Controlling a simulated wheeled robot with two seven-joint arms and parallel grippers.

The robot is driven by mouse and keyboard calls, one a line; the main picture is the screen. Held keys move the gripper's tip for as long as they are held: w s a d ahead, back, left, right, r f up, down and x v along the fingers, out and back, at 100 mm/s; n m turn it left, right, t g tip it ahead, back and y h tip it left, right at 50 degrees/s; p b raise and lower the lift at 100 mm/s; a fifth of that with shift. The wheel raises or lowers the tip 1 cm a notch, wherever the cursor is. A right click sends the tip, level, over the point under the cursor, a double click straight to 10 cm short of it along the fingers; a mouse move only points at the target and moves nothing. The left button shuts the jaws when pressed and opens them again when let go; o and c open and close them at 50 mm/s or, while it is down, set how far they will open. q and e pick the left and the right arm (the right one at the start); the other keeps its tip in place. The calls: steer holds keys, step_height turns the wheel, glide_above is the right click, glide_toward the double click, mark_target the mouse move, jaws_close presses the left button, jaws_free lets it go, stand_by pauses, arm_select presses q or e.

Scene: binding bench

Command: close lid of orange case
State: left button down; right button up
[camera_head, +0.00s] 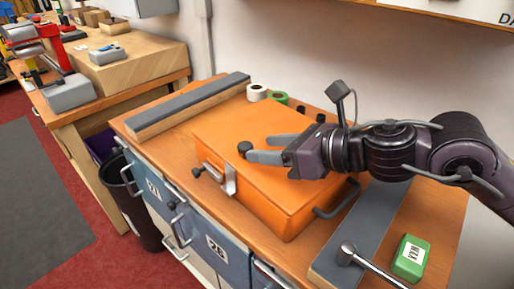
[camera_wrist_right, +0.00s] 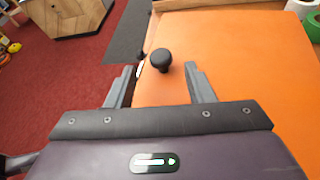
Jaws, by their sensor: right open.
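The orange case (camera_head: 255,187) lies on the wooden bench top, and its lid looks down flat, with no gap that I can make out. A black knob (camera_wrist_right: 160,60) stands on its orange top; in the head view the knob (camera_head: 244,148) is close to the fingertips. My right gripper (camera_head: 257,148) is open over the top of the case. In the right wrist view its fingers (camera_wrist_right: 160,82) lie on either side of the knob's line, apart from it. A metal latch (camera_head: 229,180) is on the case's front. My left gripper is not in view.
Grey-topped wooden bars lie left (camera_head: 190,104) and right (camera_head: 358,232) of the case. A hammer (camera_head: 349,252) and a green wax box (camera_head: 411,257) lie at the right. White and green tape rolls (camera_head: 257,92) stand behind, near the wall.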

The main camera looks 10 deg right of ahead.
steer(key=v, duration=0.3)
steer(key=shift+s+d+f+b, duration=0.1)
steer(key=shift+b, duration=0.2)
steer(key=shift+s+d, duration=0.15)
steer(key=shift+s, duration=0.1)
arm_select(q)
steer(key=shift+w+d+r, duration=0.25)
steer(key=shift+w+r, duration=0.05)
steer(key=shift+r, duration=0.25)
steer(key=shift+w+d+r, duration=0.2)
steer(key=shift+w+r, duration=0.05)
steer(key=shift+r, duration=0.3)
arm_select(e)
steer(key=shift+r, duration=0.35)
